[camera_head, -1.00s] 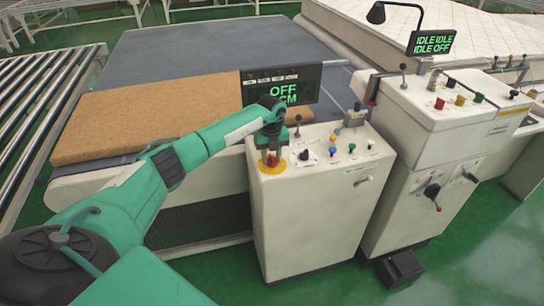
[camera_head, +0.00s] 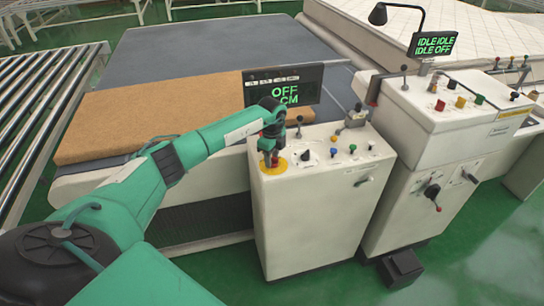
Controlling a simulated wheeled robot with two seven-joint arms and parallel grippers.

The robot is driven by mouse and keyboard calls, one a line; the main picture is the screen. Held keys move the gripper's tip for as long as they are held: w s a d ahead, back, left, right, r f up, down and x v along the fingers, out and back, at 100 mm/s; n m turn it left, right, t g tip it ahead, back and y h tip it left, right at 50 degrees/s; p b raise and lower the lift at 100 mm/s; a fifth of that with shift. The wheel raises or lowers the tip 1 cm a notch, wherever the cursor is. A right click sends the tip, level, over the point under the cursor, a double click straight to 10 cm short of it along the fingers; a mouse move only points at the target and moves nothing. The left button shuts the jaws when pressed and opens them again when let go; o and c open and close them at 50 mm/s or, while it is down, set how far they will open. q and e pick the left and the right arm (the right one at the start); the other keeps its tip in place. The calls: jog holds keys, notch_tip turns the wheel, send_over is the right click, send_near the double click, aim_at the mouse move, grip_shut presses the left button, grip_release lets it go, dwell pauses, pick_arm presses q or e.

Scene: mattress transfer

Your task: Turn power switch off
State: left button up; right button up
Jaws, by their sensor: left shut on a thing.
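My left gripper (camera_head: 269,151) comes down on the near left corner of the white control cabinet (camera_head: 312,225). It is shut on a small red knob, which is mostly hidden between the fingers. The knob sits on a round yellow plate (camera_head: 275,170) on the cabinet top. The black display (camera_head: 312,80) behind the gripper shows "OFF" and "CM" in green; my arm covers part of its lower line. My right gripper is not in view.
A black knob (camera_head: 306,156), small colored buttons and levers share the cabinet top. A second, taller cabinet (camera_head: 440,120) stands close on the right. A brown slab (camera_head: 150,115) lies on the grey bed at left. A roller conveyor (camera_head: 40,100) is at the far left.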

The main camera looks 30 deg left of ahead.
pick_arm(q)
jog(key=shift+r+n, duration=0.1)
jog(key=shift+n, duration=0.3)
jog(key=o, duration=1)
notch_tip(320, 180, up, 14)
jog(key=b, duration=0.3)
jog(key=shift+b, duration=0.4)
